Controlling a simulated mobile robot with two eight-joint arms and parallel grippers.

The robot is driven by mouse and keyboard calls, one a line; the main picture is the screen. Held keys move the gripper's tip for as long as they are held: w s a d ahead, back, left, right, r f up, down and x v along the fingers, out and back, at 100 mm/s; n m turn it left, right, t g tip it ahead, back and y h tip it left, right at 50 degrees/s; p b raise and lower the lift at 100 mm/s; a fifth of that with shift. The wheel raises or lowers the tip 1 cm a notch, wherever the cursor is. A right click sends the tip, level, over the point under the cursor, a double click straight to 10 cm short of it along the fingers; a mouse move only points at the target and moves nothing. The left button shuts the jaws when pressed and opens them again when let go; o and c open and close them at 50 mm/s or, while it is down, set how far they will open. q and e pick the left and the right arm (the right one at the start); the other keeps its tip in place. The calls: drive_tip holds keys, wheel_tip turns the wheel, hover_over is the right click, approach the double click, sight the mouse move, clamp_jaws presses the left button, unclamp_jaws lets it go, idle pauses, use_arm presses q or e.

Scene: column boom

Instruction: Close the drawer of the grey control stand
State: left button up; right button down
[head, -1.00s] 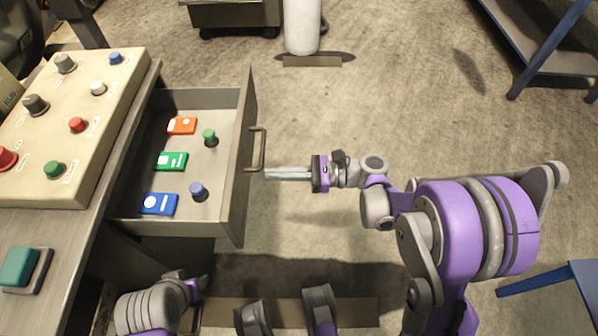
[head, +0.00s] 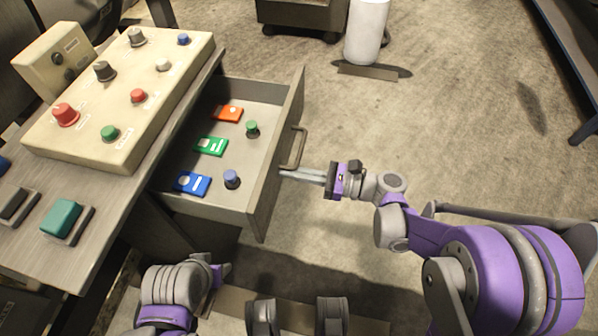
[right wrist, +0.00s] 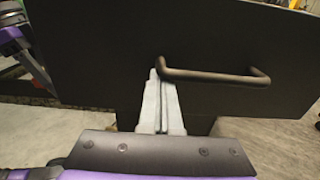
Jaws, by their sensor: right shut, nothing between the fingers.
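The drawer (head: 264,190) of the grey control stand (head: 110,215) is pulled out to the right in the head view. Its front panel carries a bar handle (head: 299,148), and the panel and handle (right wrist: 215,76) also fill much of the right wrist view. My right gripper (head: 284,174) is shut and empty, its fingertips at the outer face of the drawer front, beside the near end of the handle. Whether the tips touch the panel I cannot tell. Part of my left arm (head: 185,285) shows at the bottom; its fingers are not clear enough to read.
Inside the drawer lie orange (head: 229,113), green (head: 211,146) and blue (head: 192,183) cards and two knobs. A beige button panel (head: 125,100) stands on the stand's top. A white cylinder (head: 366,32) stands at the back.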

approach(208, 167)
drive_tip(key=w+a+r, duration=0.1)
drive_tip(key=a, duration=0.2)
drive_tip(key=a+r, duration=0.2)
drive_tip(key=a, duration=0.1)
drive_tip(key=w+a+r, duration=0.1)
drive_tip(key=a, duration=0.2)
drive_tip(key=shift+w+a+r, duration=0.3)
drive_tip(key=shift+r, duration=0.05)
use_arm(q)
drive_tip(key=shift+d+f, duration=0.1)
use_arm(e)
drive_tip(key=shift+a, duration=0.1)
drive_tip(key=shift+w+a+r, duration=0.1)
drive_tip(key=shift+r, duration=0.05)
